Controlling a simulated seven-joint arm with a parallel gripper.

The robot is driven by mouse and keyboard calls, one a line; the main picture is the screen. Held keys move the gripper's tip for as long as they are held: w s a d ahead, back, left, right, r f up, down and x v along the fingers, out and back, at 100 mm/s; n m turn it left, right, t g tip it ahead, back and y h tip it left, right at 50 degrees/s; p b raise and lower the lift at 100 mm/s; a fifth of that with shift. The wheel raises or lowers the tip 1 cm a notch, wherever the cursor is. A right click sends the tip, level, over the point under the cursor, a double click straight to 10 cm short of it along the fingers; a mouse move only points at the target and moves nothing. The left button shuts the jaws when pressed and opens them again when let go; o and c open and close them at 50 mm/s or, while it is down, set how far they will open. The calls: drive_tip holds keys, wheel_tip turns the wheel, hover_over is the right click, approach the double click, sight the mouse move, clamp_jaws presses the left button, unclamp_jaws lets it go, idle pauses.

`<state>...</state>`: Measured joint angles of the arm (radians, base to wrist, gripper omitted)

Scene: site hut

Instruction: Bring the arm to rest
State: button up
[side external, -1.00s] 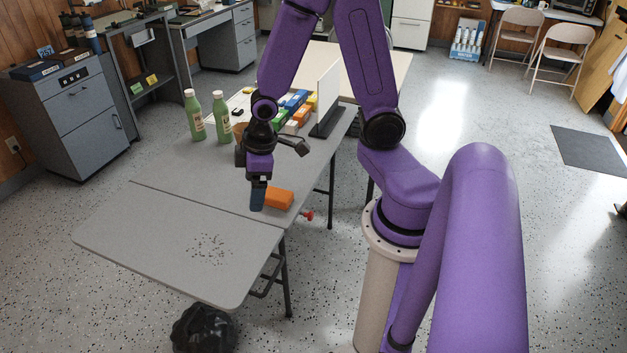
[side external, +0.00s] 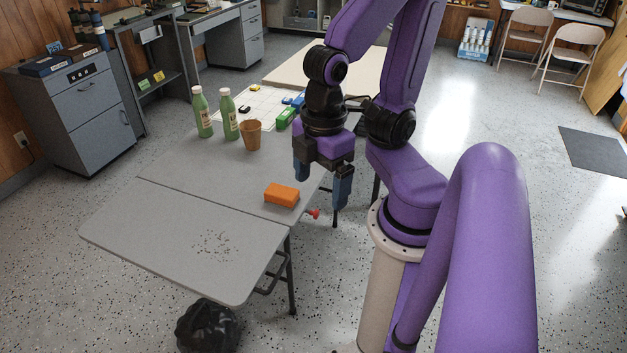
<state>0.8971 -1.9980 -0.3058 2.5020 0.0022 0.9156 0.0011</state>
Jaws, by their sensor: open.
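My gripper (side external: 322,184) is open and empty, its two blue-grey fingers pointing down and spread apart. It hangs above the right edge of the grey folding table (side external: 185,183), to the right of and higher than an orange block (side external: 282,194). The orange block lies on the table near the seam between its two halves, apart from my fingers. My wrist and forearm hide part of the table's far right end and the things there.
Two green bottles (side external: 202,112) and a brown cup (side external: 251,135) stand on the table. Green boxes (side external: 286,117) lie behind my wrist. Dark crumbs (side external: 214,243) are scattered on the near half.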

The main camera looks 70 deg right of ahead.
drive_tip(key=shift+w, duration=0.1)
idle(0.8)
drive_tip(key=w+d+f+m, duration=0.1)
drive_tip(key=w+f+m, duration=0.15)
drive_tip(key=w, duration=0.55)
drive_tip(key=m, duration=1)
hover_over(279, 190)
wheel_tip(279, 190, down, 11)
wheel_tip(279, 190, down, 16)
drive_tip(key=shift+f, duration=0.2)
drive_tip(key=c, duration=1.1)
drive_tip(key=shift+r, duration=0.1)
